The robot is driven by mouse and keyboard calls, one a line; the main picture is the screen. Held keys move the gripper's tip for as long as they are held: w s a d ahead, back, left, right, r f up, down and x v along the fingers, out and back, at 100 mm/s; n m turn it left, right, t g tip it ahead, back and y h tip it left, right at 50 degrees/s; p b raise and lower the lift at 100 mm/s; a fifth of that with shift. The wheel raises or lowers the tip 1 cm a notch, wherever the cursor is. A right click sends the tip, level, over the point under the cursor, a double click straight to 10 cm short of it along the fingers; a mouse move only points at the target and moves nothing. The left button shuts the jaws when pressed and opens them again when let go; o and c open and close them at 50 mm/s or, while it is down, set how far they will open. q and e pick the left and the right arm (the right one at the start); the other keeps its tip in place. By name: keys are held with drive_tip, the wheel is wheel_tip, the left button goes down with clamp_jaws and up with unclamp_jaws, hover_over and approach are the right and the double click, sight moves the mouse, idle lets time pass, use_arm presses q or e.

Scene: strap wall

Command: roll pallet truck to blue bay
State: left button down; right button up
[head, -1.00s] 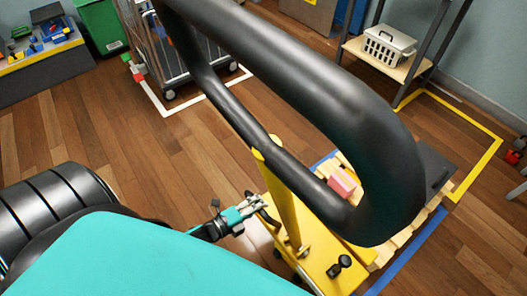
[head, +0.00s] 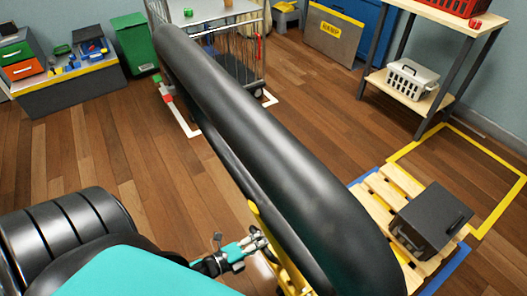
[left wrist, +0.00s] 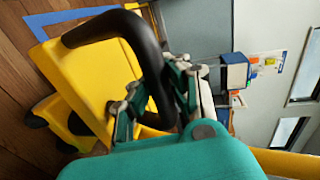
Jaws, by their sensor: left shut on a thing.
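The pallet truck's thick black handle loop (head: 275,150) crosses the middle of the head view, with part of its yellow shaft (head: 257,215) below. The left wrist view shows its yellow body (left wrist: 95,75). My left gripper (head: 258,243) is beside the shaft. In the left wrist view my left gripper (left wrist: 155,95) is shut on the black handle bar (left wrist: 150,45). Blue floor tape (head: 447,270) marks a bay at the lower right, around a wooden pallet (head: 375,190) carrying a dark box (head: 430,220). The handle hides the truck's forks. My right gripper is not in view.
A yellow-taped area (head: 497,210) adjoins the bay, by a shelf with a white basket (head: 410,80). A wire cage cart (head: 240,50) stands at the back, near a green bin (head: 133,42) and a workbench (head: 70,90). The wooden floor at left centre is clear.

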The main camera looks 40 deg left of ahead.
use_arm(q)
drive_tip(key=c, duration=1.3)
unclamp_jaws()
drive_tip(key=shift+v, duration=0.75)
drive_tip(key=shift+o, duration=0.7)
drive_tip(key=shift+w+f, duration=0.15)
drive_tip(key=shift+w, duration=0.1)
drive_tip(key=v, duration=1.2)
